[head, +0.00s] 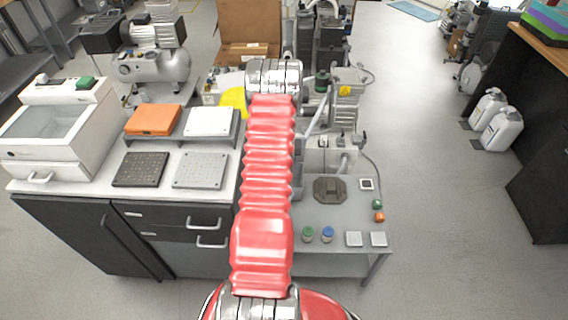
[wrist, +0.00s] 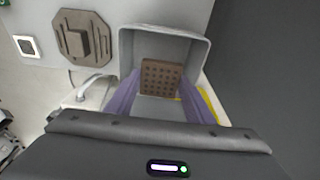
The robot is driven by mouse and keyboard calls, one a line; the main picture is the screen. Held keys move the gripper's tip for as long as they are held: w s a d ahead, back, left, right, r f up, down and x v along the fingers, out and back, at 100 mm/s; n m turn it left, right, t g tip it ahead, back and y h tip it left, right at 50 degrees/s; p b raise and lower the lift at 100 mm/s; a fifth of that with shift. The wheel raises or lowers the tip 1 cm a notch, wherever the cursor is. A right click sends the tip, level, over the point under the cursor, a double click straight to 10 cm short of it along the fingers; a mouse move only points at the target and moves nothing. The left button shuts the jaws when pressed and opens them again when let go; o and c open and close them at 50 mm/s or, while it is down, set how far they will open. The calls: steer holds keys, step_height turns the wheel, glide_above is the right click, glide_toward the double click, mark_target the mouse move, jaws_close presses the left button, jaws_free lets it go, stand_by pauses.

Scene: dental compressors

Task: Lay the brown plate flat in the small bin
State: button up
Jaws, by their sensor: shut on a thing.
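The brown plate (wrist: 160,78) is a square with rows of small holes. In the wrist view its holed face shows between the two purple fingers of my gripper (wrist: 160,84), which is shut on it. The small bin (wrist: 127,45) is a grey open box. The plate appears within the bin's outline, over or inside its opening. I cannot tell whether it touches the floor of the bin. In the head view my red arm hides the gripper, the plate and most of the bin.
A brown octagonal piece with a raised block (head: 330,190) lies on the grey bench beside the bin, near a small white-framed square (head: 367,184). Jars and light tiles (head: 354,239) line the bench's front. A dark holed plate (head: 140,169) lies on the left counter.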

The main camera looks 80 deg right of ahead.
steer(key=shift+f, duration=7.2)
steer(key=shift+a, duration=0.1)
steer(key=shift+f, duration=0.2)
steer(key=o, duration=1.7)
steer(key=shift+r, duration=3.5)
